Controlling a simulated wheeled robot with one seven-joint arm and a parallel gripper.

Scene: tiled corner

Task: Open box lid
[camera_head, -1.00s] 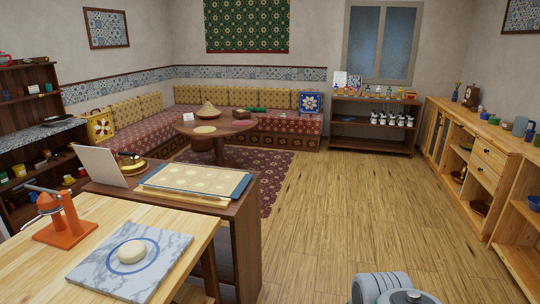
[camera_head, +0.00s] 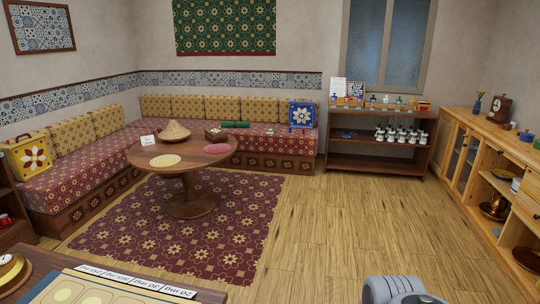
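I cannot tell which thing is the task's box. A yellow case-like object with a white flower and a dark handle (camera_head: 28,155) stands at the left end of the sofa. A blue square object with a white flower (camera_head: 302,115) stands on the sofa's right end. A small open-looking container (camera_head: 215,134) sits on the round table; its contents are too small to make out. My gripper's fingers are not in view; only a grey part of my arm shows at the bottom edge, far from all of these.
A counter with a board (camera_head: 90,290) fills the bottom left. A shelf (camera_head: 350,155) and a long cabinet (camera_head: 455,150) line the right. The floor between is clear.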

